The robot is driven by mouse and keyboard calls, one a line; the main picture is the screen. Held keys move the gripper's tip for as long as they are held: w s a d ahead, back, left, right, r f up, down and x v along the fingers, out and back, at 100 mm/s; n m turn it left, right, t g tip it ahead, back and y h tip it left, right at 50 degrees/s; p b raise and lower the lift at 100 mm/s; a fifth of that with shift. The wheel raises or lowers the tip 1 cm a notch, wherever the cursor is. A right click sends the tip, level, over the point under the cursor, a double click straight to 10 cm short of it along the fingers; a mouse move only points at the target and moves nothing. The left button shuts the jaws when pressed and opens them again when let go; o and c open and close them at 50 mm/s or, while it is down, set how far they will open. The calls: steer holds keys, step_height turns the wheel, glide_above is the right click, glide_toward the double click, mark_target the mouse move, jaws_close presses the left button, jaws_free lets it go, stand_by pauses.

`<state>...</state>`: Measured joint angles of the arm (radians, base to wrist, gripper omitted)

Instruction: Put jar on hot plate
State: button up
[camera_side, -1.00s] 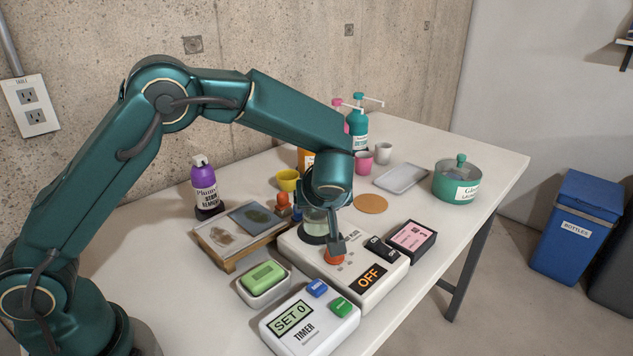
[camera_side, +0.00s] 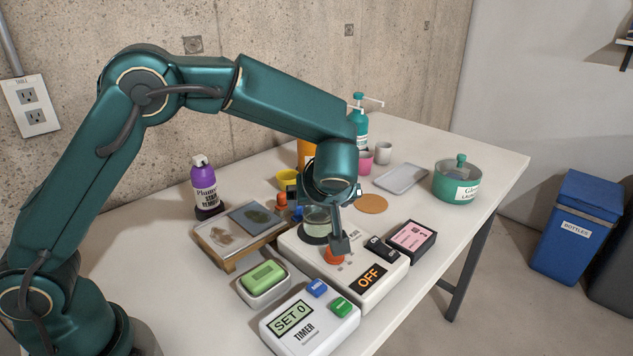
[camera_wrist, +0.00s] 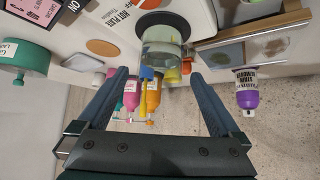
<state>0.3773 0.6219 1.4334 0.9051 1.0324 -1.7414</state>
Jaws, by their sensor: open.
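The jar (camera_side: 316,217) is clear glass with pale contents. It stands upright on the dark round disc of the white hot plate (camera_side: 308,256), whose display reads OFF. In the wrist view the jar (camera_wrist: 162,50) sits just beyond and between my fingertips, with the disc (camera_wrist: 162,22) behind it. My gripper (camera_wrist: 158,75) is open, and its fingers point at the jar from either side. I see no finger pressed on the glass. In the side view one finger hangs in front of the jar, by the orange-red knob (camera_side: 334,256); the other is mostly hidden.
A framed board (camera_side: 225,255) with two plates lies left of the hot plate. A green block in a dish (camera_side: 264,279) and a timer (camera_side: 322,337) are in front. A black-and-pink box (camera_side: 411,239) is at right. Bottles and cups stand behind; a lidded green pot (camera_side: 457,183) is farther right.

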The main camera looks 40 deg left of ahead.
steer(key=v, duration=0.8)
steer(key=s+a+m+h, duration=0.2)
steer(key=s+m+h, duration=0.5)
steer(key=s, duration=1.1)
steer(key=shift+s+a+r+m, duration=0.15)
steer(key=shift+s+a+m, duration=0.2)
steer(key=shift+m, duration=1.25)
